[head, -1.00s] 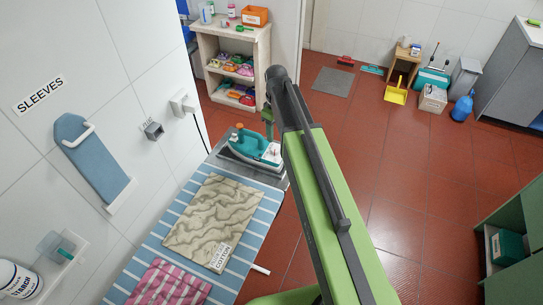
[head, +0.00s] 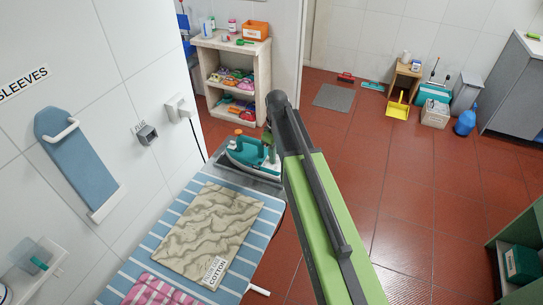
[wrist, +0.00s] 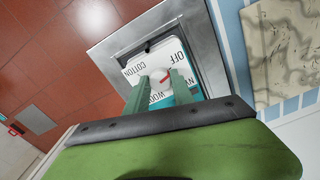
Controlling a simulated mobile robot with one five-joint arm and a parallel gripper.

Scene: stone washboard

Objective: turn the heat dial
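The teal and white iron (head: 245,158) sits on a grey metal rest at the far end of the striped ironing board. In the wrist view its white dial plate (wrist: 150,66) carries the labels COTTON, OFF and WOOL, with a fourth partly hidden. The round white heat dial (wrist: 158,75) has a red pointer mark on its right side, toward the edge near OFF. My gripper (wrist: 160,84) is open, with one green fingertip on either side of the dial; contact is not clear. In the head view my gripper (head: 267,144) is over the iron, partly hidden by my arm.
A beige patterned cloth (head: 210,228) tagged COTTON and a pink striped cloth (head: 155,292) lie on the board (head: 165,237). A shelf (head: 233,75) stands behind.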

